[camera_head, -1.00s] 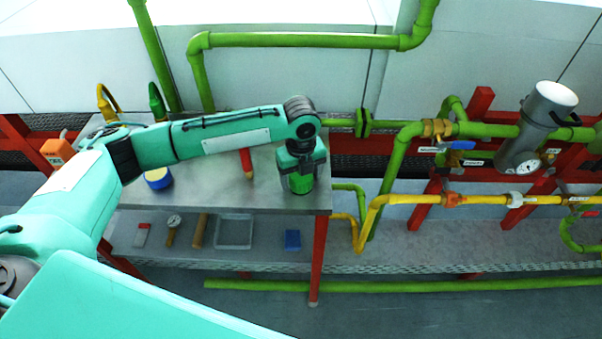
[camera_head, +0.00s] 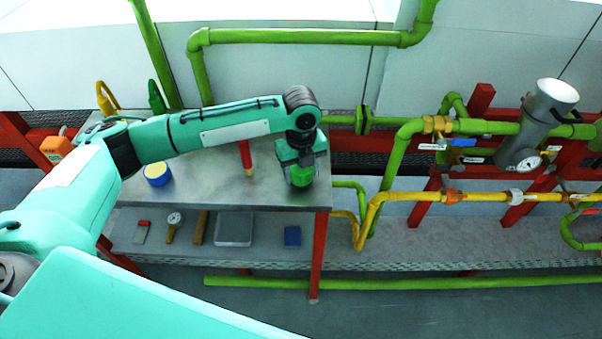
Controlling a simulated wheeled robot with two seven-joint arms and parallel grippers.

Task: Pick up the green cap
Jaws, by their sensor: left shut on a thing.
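The green cap (camera_head: 301,177) is at the right end of the grey table (camera_head: 225,190), under my left gripper (camera_head: 301,168). My left gripper points down and is shut on the cap. The gripper covers the upper part of the cap, and only its lower green part shows. The cap appears at or just above the table top; I cannot tell whether it touches. My right gripper is not in view.
A blue and yellow round item (camera_head: 157,174) and a red tool (camera_head: 245,154) are on the table. The lower shelf holds a grey tray (camera_head: 234,229), a blue block (camera_head: 292,236) and several small tools. Green and yellow pipes (camera_head: 420,200) run close by on the right.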

